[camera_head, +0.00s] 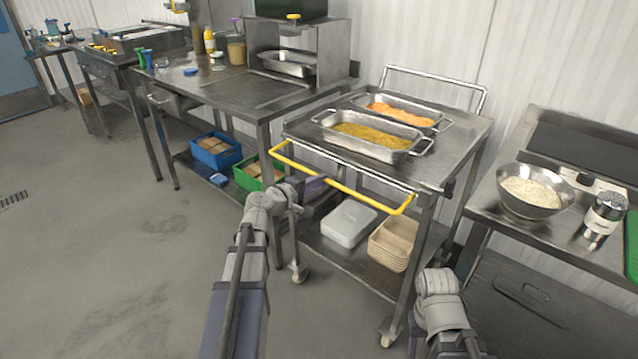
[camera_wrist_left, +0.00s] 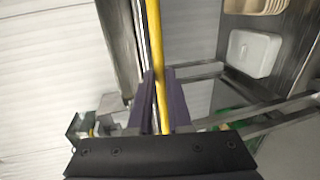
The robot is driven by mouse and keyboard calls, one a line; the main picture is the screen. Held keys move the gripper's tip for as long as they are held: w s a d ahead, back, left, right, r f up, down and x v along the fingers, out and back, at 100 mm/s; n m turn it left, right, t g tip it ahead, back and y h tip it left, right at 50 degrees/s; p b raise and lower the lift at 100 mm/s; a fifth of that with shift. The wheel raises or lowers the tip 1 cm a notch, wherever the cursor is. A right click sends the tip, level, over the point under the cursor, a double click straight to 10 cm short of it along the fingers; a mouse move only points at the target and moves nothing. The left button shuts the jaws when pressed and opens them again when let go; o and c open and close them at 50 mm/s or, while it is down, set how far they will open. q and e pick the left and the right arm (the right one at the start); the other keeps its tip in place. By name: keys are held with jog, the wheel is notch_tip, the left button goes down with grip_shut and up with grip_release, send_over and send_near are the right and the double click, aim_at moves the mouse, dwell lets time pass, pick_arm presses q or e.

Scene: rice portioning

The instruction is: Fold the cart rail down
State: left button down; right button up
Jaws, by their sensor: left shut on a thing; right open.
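The cart (camera_head: 440,165) stands in the middle of the head view, with a steel top. Its yellow rail (camera_head: 370,199) runs along the near side, standing out from the edge at about the height of the top. My left gripper (camera_head: 314,186) is at the middle of the rail. In the left wrist view the rail (camera_wrist_left: 155,45) passes between the purple fingers of my left gripper (camera_wrist_left: 163,100), which are shut on it. My right wrist shows at the lower right of the head view, near the cart's right leg, but its fingers are not visible.
Two steel pans, one with yellow food (camera_head: 372,137) and one with orange food (camera_head: 402,113), stand on the cart. A white lidded box (camera_head: 349,222) and tan trays (camera_head: 393,243) are on its lower shelf. A counter with a bowl (camera_head: 530,192) is at right. Floor at left is clear.

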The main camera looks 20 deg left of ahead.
pick_arm(q)
jog(key=shift+s+d+f+b, duration=0.1)
jog(key=shift+f+b, duration=0.55)
jog(key=shift+f, duration=0.35)
jog(key=c, duration=0.8)
grip_release()
jog(key=shift+c, duration=0.2)
jog(key=p+v, duration=0.1)
jog(key=v, duration=0.6)
jog(key=shift+s, duration=0.3)
